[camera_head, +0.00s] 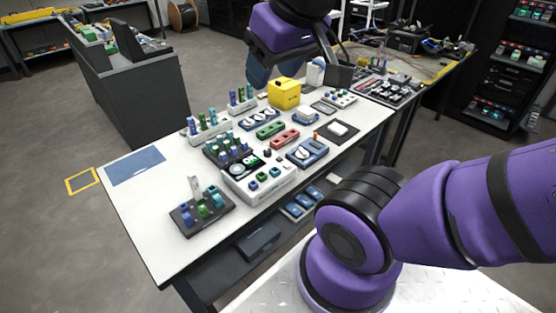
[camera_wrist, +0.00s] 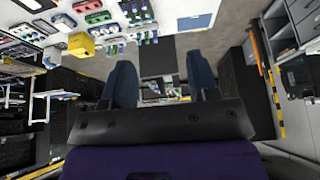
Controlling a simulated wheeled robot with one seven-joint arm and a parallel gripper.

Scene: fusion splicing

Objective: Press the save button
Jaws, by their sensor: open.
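A white device (camera_head: 245,184) with a round dial and several blue and green buttons (camera_head: 264,176) on its top sits near the front middle of the white table. Its labels are too small to read, so I cannot tell which one is the save button. My gripper (camera_head: 268,68) is high over the far side of the table, near the yellow box and well away from the device. In the wrist view my gripper (camera_wrist: 161,78) is open, its two blue fingers wide apart with nothing between them. The wrist view shows the table tilted at its top left.
A yellow box (camera_head: 284,94) stands at the table's back. Racks of blue and green parts (camera_head: 209,124), red and green trays (camera_head: 283,138) and a dark holder (camera_head: 202,210) crowd the table (camera_head: 147,225). Its left end holds only a flat blue mat (camera_head: 135,166).

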